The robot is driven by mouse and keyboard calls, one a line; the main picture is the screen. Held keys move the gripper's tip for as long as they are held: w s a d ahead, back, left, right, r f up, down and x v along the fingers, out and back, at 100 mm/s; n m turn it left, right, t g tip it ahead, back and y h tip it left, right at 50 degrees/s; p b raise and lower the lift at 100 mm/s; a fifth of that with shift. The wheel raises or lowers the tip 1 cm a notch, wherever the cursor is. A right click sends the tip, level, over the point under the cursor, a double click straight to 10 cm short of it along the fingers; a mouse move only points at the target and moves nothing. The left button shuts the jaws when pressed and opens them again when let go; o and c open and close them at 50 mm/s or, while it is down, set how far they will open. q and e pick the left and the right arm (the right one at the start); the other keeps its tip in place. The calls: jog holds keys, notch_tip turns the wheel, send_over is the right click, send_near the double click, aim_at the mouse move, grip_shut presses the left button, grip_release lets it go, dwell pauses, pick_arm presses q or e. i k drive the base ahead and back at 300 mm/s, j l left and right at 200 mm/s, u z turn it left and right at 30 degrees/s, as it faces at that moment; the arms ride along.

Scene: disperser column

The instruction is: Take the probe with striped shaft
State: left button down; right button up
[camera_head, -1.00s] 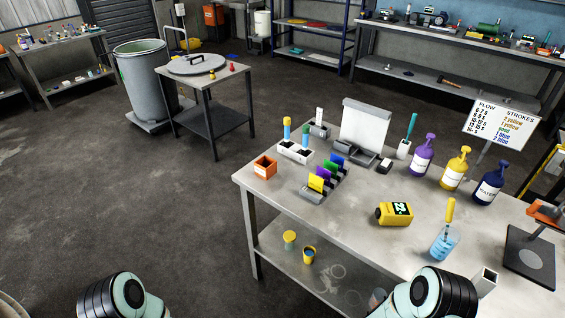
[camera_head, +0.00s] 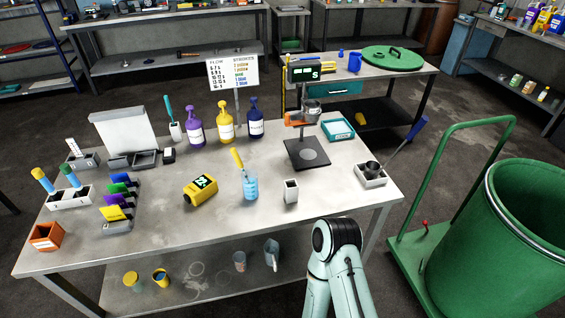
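Several handled tools stand on the grey workbench (camera_head: 150,225); I cannot make out stripes on any shaft. A yellow-handled tool (camera_head: 237,158) leans in a beaker of blue liquid (camera_head: 250,187). A yellow-topped one (camera_head: 42,180) and a teal-topped one (camera_head: 70,175) stand in a white block (camera_head: 70,199) at the left. A teal-handled one (camera_head: 168,107) stands in a white holder (camera_head: 176,132) at the back. A blue-handled one (camera_head: 413,134) slants up from a white tray (camera_head: 370,178) at the right. One arm link of mine shows at the bottom; neither gripper is in view.
A yellow meter (camera_head: 200,190), a white square cup (camera_head: 291,191) and a dark-based stand (camera_head: 306,153) occupy the bench. Purple (camera_head: 195,127), yellow (camera_head: 226,124) and navy (camera_head: 254,122) bottles stand behind. A green bin (camera_head: 500,250) on a cart (camera_head: 410,245) stands to the right.

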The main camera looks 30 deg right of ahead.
aim_at(234, 153)
jog(key=z, duration=0.75)
